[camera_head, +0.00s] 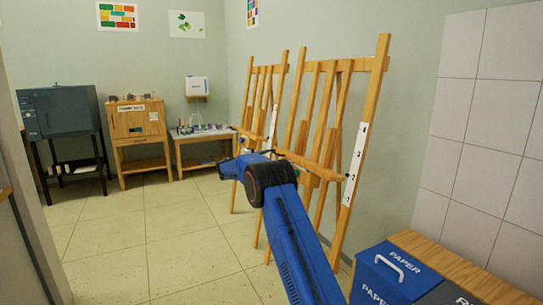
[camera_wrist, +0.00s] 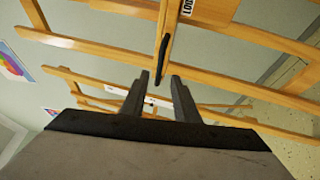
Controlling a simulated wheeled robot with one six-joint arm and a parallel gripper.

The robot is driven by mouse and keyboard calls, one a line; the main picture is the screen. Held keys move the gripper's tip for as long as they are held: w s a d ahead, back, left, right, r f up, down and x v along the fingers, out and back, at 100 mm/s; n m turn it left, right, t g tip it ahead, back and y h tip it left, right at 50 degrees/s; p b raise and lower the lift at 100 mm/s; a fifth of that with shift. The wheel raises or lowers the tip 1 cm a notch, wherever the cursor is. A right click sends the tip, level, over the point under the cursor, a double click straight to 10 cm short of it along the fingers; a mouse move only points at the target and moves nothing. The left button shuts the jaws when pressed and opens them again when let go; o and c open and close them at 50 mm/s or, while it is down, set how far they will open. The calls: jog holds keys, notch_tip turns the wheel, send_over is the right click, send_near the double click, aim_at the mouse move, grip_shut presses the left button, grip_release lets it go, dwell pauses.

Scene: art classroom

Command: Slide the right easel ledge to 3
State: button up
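The right easel (camera_head: 378,66) is a wooden frame with a white scale strip (camera_head: 355,160) on its right upright. In the head view my blue arm largely hides the gripper, which is near the ledge's left end.
The left easel (camera_head: 283,62) stands just behind. A blue paper bin (camera_head: 390,275) and a wooden top (camera_head: 460,268) are at the lower right. A low table (camera_head: 203,138), wooden cabinet (camera_head: 138,125) and dark kiln-like box (camera_head: 60,110) line the back. The left floor is clear.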

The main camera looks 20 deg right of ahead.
jog(key=shift+x, duration=3)
grip_shut()
